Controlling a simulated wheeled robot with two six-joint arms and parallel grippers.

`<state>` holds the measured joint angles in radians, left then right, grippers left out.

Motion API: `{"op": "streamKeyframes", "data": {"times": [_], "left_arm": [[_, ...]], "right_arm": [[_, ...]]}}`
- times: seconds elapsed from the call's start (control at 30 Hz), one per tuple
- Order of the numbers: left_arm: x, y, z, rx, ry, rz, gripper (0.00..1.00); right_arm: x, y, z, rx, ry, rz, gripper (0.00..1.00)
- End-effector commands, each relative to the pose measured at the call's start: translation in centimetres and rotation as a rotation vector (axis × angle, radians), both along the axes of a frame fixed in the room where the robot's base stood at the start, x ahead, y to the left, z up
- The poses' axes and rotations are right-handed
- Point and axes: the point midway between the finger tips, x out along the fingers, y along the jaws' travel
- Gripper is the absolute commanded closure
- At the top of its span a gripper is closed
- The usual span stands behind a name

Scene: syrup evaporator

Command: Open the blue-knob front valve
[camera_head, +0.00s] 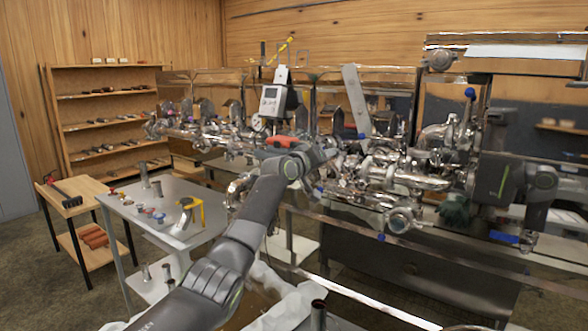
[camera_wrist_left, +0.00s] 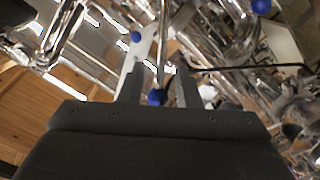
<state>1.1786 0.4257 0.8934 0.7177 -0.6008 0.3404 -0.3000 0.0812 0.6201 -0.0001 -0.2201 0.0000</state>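My left arm reaches up from the bottom of the head view, and its dark left gripper (camera_head: 342,148) is among the shiny pipes of the evaporator (camera_head: 385,175). In the left wrist view the two fingers (camera_wrist_left: 161,85) stand apart, with a blue knob (camera_wrist_left: 156,97) on a thin metal stem between them. A gap seems to show beside the knob; contact cannot be told. In the head view a blue knob (camera_head: 361,136) shows just beyond the gripper. Another blue knob (camera_head: 470,93) sits high at the right. My right arm (camera_head: 500,182) is by the right end; its fingers cannot be made out.
A grey metal table (camera_head: 150,215) with small parts and a yellow-handled tool (camera_head: 188,214) stands left. A wooden side table (camera_head: 75,195) and wall shelves (camera_head: 110,125) are behind it. Other blue knobs (camera_head: 381,237) and pipes crowd the evaporator front. Floor shows at the left.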

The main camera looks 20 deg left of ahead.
Motion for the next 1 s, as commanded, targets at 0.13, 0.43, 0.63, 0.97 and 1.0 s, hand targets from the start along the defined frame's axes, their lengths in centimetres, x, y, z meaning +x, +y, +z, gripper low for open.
{"op": "streamKeyframes", "data": {"times": [0.13,0.43,0.63,0.97,1.0], "left_arm": [[-1.4,0.4,-0.1,0.002,-0.002,0.001,0.70],[-4.7,1.1,0.0,0.002,-0.001,0.003,0.70],[-7.3,1.6,0.2,0.003,-0.001,0.003,0.70],[-11.6,2.6,0.4,0.001,0.001,0.003,0.70],[-12.0,2.7,0.4,0.002,0.001,0.003,0.70]], "right_arm": [[0.0,0.0,-0.4,0.000,0.000,0.000,0.64],[0.0,0.0,-1.1,0.000,0.000,0.000,0.64],[0.0,0.0,-1.7,0.000,0.000,0.000,0.64],[0.0,0.0,-2.6,0.000,0.000,0.000,0.64],[0.0,0.0,-2.7,0.001,0.000,0.000,0.64]]}}
